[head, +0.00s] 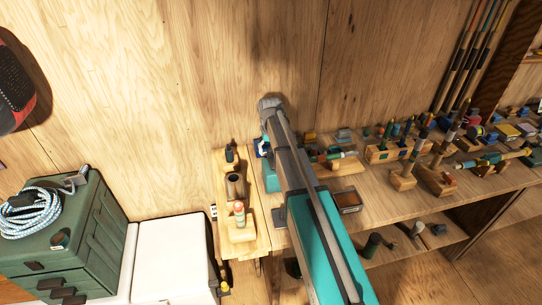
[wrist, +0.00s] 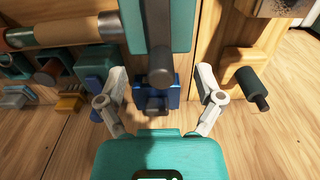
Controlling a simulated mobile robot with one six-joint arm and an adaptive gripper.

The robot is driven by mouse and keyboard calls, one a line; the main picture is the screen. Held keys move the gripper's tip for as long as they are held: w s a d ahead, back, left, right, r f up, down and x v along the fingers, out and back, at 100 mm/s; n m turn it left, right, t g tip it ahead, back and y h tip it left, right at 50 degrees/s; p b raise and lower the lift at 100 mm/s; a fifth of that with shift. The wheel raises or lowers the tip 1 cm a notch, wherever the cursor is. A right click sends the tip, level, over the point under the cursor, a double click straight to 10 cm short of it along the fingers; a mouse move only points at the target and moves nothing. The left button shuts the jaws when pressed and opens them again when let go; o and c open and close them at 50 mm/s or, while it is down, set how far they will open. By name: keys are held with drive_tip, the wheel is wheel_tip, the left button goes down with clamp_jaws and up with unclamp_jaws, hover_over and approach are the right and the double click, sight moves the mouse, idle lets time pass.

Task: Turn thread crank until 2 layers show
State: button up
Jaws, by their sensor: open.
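In the wrist view, my gripper (wrist: 160,78) is open, with one pale finger on each side. Between the fingers is a teal upright part (wrist: 158,25) with a dark grey round-ended rod (wrist: 160,65) that points at the camera. It may be the thread crank; I cannot tell for sure. A blue block (wrist: 172,95) sits just behind it. No contact with the fingers is visible. In the head view, a teal block (head: 271,179) shows beside my arm at the bench's left part, and my arm hides most of my gripper. No thread layers can be made out.
A dark green cylinder on a wooden block (wrist: 250,85) stands close to the right finger. In the head view, the bench (head: 385,205) holds several wooden stands at right. A green drawer box (head: 60,240) stands left.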

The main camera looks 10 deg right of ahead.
drive_tip(key=shift+r+p, duration=2.45)
drive_tip(key=shift+r, duration=0.35)
drive_tip(key=shift+s+f, duration=0.1)
drive_tip(key=s+a+f+b, duration=0.2)
drive_tip(key=s, duration=2.3)
drive_tip(key=shift+s+f, duration=0.15)
